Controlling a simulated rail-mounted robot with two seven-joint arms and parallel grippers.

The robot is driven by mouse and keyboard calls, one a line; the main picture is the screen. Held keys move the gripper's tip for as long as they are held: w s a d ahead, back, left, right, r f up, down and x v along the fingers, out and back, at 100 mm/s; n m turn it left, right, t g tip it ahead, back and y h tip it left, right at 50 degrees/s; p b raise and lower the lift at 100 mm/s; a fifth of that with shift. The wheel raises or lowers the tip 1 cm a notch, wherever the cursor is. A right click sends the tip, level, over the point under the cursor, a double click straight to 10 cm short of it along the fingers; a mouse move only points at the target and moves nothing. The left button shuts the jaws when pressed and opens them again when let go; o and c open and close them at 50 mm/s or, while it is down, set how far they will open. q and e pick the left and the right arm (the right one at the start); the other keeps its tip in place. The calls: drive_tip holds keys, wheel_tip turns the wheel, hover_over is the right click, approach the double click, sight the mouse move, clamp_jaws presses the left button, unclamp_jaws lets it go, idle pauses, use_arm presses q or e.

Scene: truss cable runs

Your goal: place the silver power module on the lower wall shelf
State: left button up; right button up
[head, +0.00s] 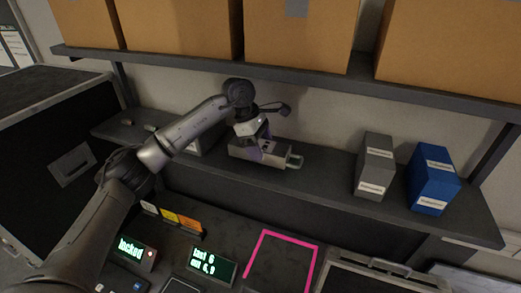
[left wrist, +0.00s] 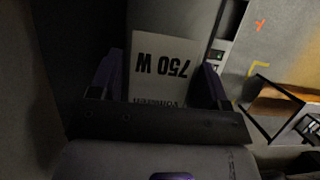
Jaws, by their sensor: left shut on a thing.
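The silver power module (head: 276,158) is a flat grey box with a handle at its right end. It lies level at the lower wall shelf (head: 325,178), left of the shelf's middle; I cannot tell whether its underside touches the shelf. My left gripper (head: 260,146) points down and is shut on the module from above. In the left wrist view, the purple fingers (left wrist: 160,82) stand on both sides of the module's white "750 W" label (left wrist: 165,65). My right gripper is not in view.
A grey box (head: 374,165) and a blue box (head: 433,180) stand on the shelf to the right, with free shelf between them and the module. The upper shelf (head: 330,82) with cardboard boxes hangs close above. A pink outline (head: 284,239) marks the bench below.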

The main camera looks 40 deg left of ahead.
use_arm(q)
drive_tip(key=shift+f+p, duration=0.4)
drive_tip(key=shift+f, duration=0.7)
drive_tip(key=shift+f, duration=0.15)
drive_tip(key=o, duration=1.3)
